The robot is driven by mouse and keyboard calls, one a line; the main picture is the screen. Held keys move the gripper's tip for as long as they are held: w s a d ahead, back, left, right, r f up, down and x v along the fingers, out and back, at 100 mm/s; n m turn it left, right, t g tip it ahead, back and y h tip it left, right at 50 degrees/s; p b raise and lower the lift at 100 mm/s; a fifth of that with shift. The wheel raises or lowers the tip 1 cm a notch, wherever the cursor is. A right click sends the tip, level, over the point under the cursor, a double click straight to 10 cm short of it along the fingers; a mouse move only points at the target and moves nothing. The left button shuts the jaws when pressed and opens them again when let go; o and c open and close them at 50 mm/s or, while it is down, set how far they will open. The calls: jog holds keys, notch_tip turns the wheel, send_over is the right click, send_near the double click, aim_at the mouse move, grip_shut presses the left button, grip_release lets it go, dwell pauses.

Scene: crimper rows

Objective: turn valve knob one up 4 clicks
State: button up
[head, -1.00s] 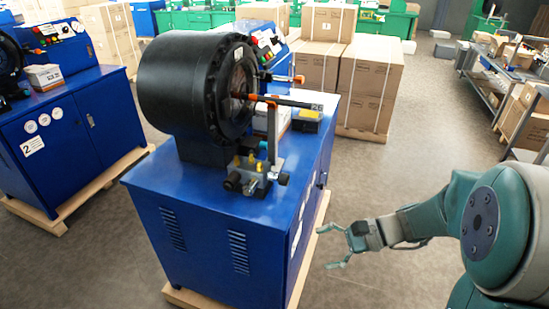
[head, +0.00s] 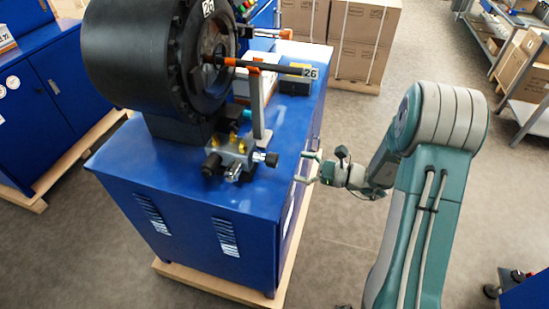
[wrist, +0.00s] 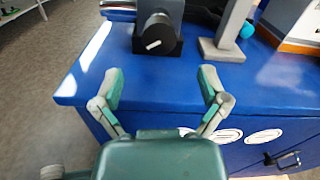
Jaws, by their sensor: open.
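A metal valve block (head: 232,150) sits on the blue top of the crimper cabinet, below the big black crimper head. A black knob (head: 271,159) sticks out from its right side towards my gripper. In the wrist view this round black knob (wrist: 157,36) faces me, with a white line on its face tilted slightly up to the right. More dark knobs (head: 212,165) show on the block's front side. I see no number on any knob. My gripper (head: 306,168) is open and empty, just off the cabinet's right edge. In the wrist view its fingers (wrist: 160,76) are spread below the knob, apart from it.
A box and a dark item (head: 295,85) lie farther back on the cabinet.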

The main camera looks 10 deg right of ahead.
aim_at(275, 160)
jog(key=x, duration=0.7)
jog(key=shift+a, duration=0.15)
jog(key=c, duration=1.1)
